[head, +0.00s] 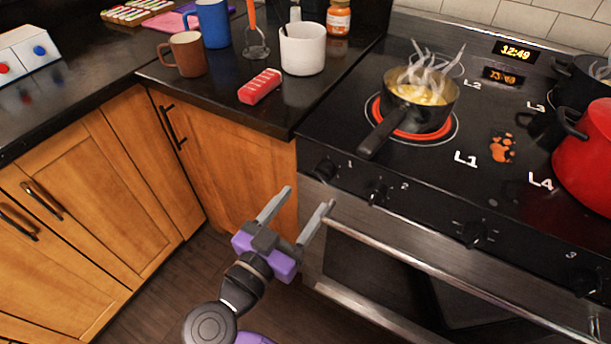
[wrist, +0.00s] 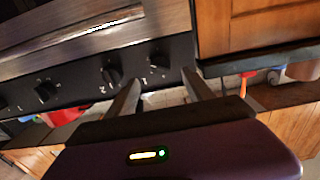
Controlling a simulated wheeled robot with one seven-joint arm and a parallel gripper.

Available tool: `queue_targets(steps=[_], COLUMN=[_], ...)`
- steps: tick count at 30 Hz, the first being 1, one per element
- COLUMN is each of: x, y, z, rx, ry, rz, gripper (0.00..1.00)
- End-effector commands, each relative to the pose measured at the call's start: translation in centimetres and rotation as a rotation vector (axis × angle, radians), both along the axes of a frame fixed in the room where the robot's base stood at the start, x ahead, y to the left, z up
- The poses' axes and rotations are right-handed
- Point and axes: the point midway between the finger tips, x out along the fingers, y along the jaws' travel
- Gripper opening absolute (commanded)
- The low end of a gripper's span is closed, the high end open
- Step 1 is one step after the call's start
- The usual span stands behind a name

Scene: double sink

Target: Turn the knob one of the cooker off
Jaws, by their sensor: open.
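Knob one (head: 326,168) is a black knob at the left end of the cooker's front panel, beside a small "1". In the wrist view, knob one (wrist: 159,57) shows just beyond the gap between my fingertips. My gripper (head: 308,198) is open and empty, in front of and a little below the knob, apart from it as far as I can see. Its fingers also show in the wrist view (wrist: 162,77). The cooker's hob (head: 340,112) has a glowing red burner (head: 418,134) at L1, under a steaming pan (head: 402,118).
Knob two (head: 376,191) is right of knob one, with more knobs further along. The oven handle (head: 430,258) runs below the panel. A red pot (head: 590,155) stands on the right. A mug (head: 302,50) and a red block (head: 260,86) are on the left counter.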

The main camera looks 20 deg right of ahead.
Motion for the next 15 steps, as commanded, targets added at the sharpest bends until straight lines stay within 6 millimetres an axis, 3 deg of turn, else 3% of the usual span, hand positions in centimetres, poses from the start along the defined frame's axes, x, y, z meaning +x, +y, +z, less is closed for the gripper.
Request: queue_targets(steps=[15], x=[3.9], y=[-5.4], z=[0.0], rx=[0.006], ry=[-0.005], rz=[0.001], gripper=[0.60])
